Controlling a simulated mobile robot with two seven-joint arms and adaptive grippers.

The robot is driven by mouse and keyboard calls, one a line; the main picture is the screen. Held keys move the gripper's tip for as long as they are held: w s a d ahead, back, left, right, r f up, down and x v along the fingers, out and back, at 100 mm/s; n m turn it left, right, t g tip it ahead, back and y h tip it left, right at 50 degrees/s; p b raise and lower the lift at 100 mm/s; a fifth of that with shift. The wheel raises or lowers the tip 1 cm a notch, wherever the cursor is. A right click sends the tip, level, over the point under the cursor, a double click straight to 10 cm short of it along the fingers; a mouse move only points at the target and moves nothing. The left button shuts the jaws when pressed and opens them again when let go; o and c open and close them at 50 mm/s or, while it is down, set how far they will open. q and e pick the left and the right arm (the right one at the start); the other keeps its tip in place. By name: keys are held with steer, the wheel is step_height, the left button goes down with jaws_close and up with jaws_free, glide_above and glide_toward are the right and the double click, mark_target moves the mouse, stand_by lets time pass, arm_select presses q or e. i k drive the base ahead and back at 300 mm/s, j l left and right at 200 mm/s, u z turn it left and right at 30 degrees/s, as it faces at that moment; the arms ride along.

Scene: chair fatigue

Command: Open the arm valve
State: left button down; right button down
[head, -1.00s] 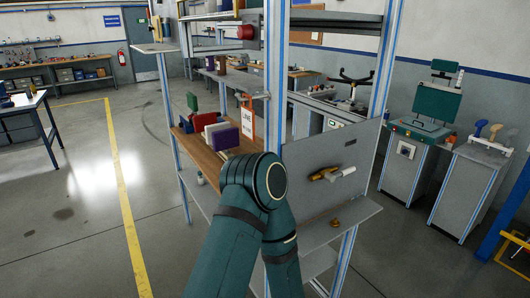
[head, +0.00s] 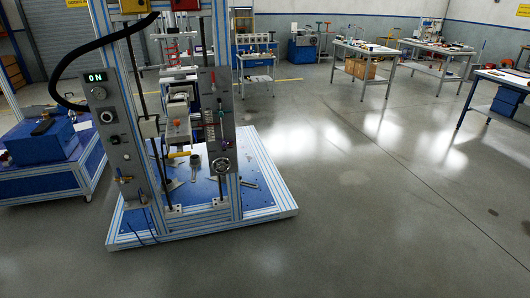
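The test machine (head: 236,188) stands left of centre in the head view, with a metal frame on a blue base. Its left grey panel (head: 112,130) has a lit "ON" display (head: 95,77), round knobs and a small brass-coloured fitting (head: 124,179) near the bottom. Its right grey panel (head: 229,125) carries several small coloured parts and a round handwheel (head: 221,165) low down. I cannot tell which part is the arm valve, or whether any valve is open. Neither of my grippers is in view.
A blue cart (head: 55,190) stands close left of the machine. Worktables (head: 437,68) line the back right, and another table (head: 503,80) stands at the right edge. A black hose (head: 72,62) curves beside the machine. The floor in front and right is clear.

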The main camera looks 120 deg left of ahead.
mark_target(120, 175)
steer(key=k+u, duration=0.1)
steer(key=u, duration=1.5)
steer(key=j+u, duration=0.15)
steer(key=u, duration=0.3)
steer(key=k+j+u, duration=0.1)
steer(key=u, duration=0.35)
steer(key=j+u, duration=0.25)
steer(key=u, duration=0.25)
steer(key=j+u, duration=0.5)
steer(key=u, duration=0.2)
steer(key=i+j+u, duration=0.15)
steer(key=u, duration=0.2)
steer(key=i+j+u, duration=0.2)
steer(key=j, duration=0.3)
steer(key=i+j+u, duration=0.25)
steer(key=i+j, duration=0.25)
steer(key=j, duration=0.15)
steer(key=i+j, duration=0.3)
steer(key=i+j+z, duration=0.25)
steer(key=i, duration=0.3)
steer(key=i+j+z, duration=0.25)
steer(key=i, duration=0.3)
steer(key=j, duration=0.05)
